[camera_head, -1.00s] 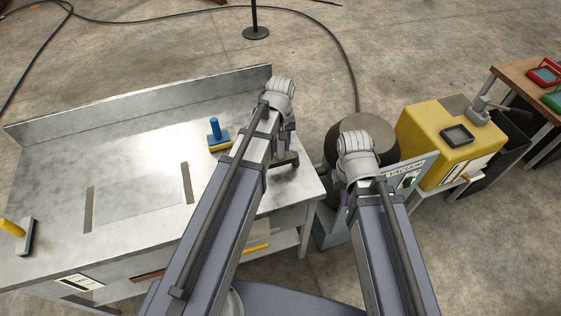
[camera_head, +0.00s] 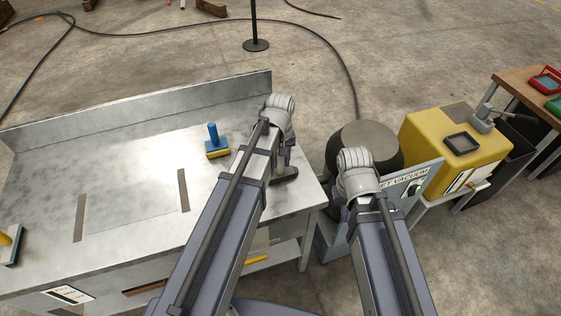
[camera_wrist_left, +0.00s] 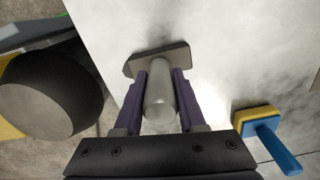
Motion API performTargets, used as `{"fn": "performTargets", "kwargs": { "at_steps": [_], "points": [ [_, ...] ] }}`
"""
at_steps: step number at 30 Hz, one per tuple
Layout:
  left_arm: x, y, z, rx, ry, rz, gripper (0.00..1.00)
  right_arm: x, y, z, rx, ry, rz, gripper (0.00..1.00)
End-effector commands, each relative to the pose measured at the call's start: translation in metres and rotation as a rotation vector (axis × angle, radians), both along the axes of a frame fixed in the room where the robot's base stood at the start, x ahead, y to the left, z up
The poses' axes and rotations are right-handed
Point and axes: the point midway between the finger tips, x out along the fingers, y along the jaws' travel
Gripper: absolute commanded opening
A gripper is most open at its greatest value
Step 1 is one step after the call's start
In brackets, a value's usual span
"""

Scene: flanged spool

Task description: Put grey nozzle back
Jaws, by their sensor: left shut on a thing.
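The grey nozzle has a dark flat head (camera_head: 285,174) and a pale grey tube (camera_wrist_left: 160,92). My left gripper (camera_head: 288,156) is shut on the tube, with its purple fingers (camera_wrist_left: 160,95) on both sides in the left wrist view. The nozzle head is over the right end of the metal table (camera_head: 130,165); I cannot tell whether it touches the top. My right gripper (camera_head: 346,212) is beside the wet vacuum (camera_head: 368,134), its fingers mostly hidden by my own wrist. The vacuum's dark round body also shows in the left wrist view (camera_wrist_left: 50,95).
A blue-handled brush with a yellow base (camera_head: 215,142) stands on the table left of my left arm. Another tool with a yellow handle (camera_head: 10,243) is at the far left. A yellow machine (camera_head: 455,140) stands right of the vacuum. The table's middle is clear.

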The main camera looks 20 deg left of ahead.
Motion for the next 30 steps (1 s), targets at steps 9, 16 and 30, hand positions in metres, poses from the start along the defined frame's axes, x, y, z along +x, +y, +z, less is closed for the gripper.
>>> {"fn": "performTargets", "kwargs": {
  "at_steps": [9,16,30],
  "points": [
    [0.000,0.000,-0.002,0.000,0.000,0.000,0.65,0.000,0.000,-0.002,0.000,0.000,0.000,0.00],
    [0.000,0.000,-0.002,0.000,0.000,0.000,0.69,0.000,0.000,-0.002,0.000,0.000,0.000,0.00],
    [0.000,0.000,0.026,0.000,0.000,0.000,0.69,0.000,0.000,0.026,0.000,0.000,0.000,0.00]
  ]
}}
